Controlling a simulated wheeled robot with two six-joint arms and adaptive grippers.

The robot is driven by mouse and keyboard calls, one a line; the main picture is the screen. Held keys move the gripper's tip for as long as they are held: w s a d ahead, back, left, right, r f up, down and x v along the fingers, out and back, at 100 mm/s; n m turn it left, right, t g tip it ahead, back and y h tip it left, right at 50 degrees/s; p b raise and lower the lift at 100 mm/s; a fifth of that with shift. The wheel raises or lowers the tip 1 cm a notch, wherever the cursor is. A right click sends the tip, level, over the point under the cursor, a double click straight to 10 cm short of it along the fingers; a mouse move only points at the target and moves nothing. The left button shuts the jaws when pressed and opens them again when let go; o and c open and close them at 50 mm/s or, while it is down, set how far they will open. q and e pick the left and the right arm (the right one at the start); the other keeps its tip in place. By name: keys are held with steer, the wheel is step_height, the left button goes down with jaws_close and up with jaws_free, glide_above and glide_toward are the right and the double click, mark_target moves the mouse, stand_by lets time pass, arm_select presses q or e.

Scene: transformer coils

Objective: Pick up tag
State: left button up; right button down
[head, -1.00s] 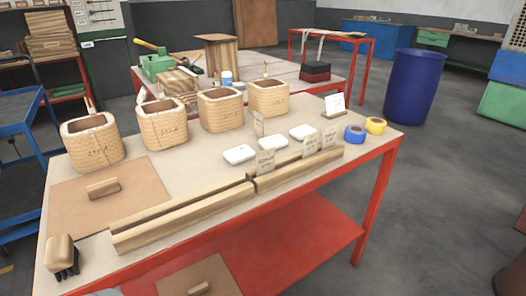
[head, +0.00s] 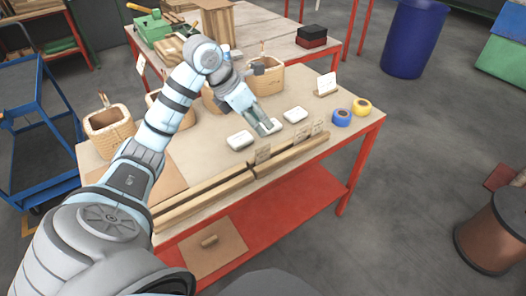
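Small beige tags stand along the wooden slotted rails (head: 205,190): one tag (head: 263,154) near the rails' middle, and two more, a tag (head: 302,138) and a tag (head: 318,128), toward the right end. My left gripper (head: 268,128) points down at the middle white box (head: 273,125), behind the rails. Its fingertips overlap that box in the view, and I cannot tell whether they touch it. The finger gap is too small to judge. The tag that stood behind the white boxes is hidden by my gripper. My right gripper is not in view.
Other white boxes (head: 240,140) (head: 295,115) flank the gripper. A white card (head: 326,84) in a stand, blue tape (head: 342,118) and yellow tape (head: 362,106) sit at the right end.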

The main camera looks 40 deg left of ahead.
mark_target(263, 148)
arm_select(q)
steer(key=shift+n+g+y, duration=0.3)
steer(key=shift+g+y, duration=0.2)
steer(key=shift+y, duration=0.2)
steer(key=x, duration=0.4)
steer(key=s+a+b+x, duration=0.1)
steer(key=x, duration=0.4)
steer(key=a+x, duration=0.1)
steer(key=x, duration=0.3)
steer(key=shift+s+a+f, duration=0.15)
steer(key=shift+a+f, duration=0.05)
steer(key=shift+f, duration=0.35)
jaws_close()
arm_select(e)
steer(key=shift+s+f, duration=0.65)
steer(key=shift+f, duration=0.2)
